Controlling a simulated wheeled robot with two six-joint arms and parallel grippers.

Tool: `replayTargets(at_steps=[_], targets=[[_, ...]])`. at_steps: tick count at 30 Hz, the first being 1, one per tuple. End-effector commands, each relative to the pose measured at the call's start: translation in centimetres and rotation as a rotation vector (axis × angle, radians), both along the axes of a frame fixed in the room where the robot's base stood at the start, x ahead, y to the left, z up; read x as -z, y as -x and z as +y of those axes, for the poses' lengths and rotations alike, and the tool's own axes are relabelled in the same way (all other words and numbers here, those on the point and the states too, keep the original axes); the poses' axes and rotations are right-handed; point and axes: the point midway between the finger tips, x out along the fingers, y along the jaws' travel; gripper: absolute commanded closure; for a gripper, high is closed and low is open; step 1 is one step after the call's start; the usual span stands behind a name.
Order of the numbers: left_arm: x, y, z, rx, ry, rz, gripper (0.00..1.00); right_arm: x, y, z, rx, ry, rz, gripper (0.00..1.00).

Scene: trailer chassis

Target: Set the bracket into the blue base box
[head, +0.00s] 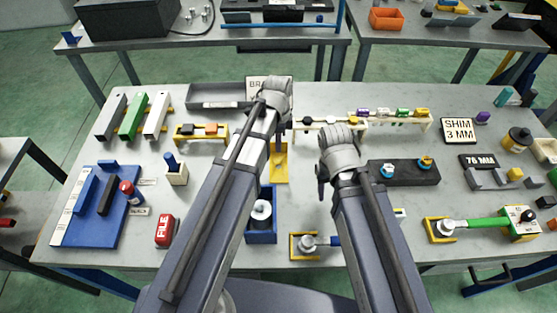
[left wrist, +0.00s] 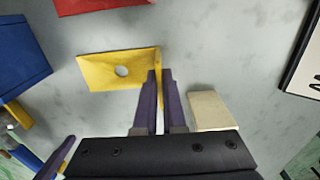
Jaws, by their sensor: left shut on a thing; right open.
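The yellow bracket (head: 279,166) is an L-shaped piece with a round hole in its flat plate (left wrist: 120,71). My left gripper (head: 281,137) is shut on its upright flange, and the two fingers (left wrist: 154,88) pinch it in the left wrist view. I cannot tell whether the plate touches the table. The blue base box (head: 261,237) stands nearer to me, left of the bracket, with a grey-white round part in it. My left forearm hides some of it. A blue box side (left wrist: 20,60) shows at the left wrist view's left edge. My right gripper (head: 321,190) is open and empty, right of the bracket.
A yellow fixture (head: 303,246) with a bolt stands right of the blue box. A pale rack (head: 340,124) and a lettered sign (head: 268,88) stand behind the bracket. A black block (head: 404,173) lies to the right. Bare table surrounds the bracket.

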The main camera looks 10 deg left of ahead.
Motion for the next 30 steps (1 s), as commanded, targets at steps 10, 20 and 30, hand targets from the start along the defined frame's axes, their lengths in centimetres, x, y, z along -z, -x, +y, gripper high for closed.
replayTargets(at_steps=[10,20,30], targets=[[0.0,0.0,0.0,0.000,0.000,0.001,1.00,0.0,0.0,0.0,0.000,0.000,0.000,0.50],[-0.4,0.0,0.0,0.000,0.000,0.001,1.00,-0.4,0.0,0.0,0.000,0.000,0.000,0.50],[-3.6,0.0,0.0,0.000,0.000,0.000,1.00,-3.6,0.0,0.0,0.000,0.000,0.000,0.50]])
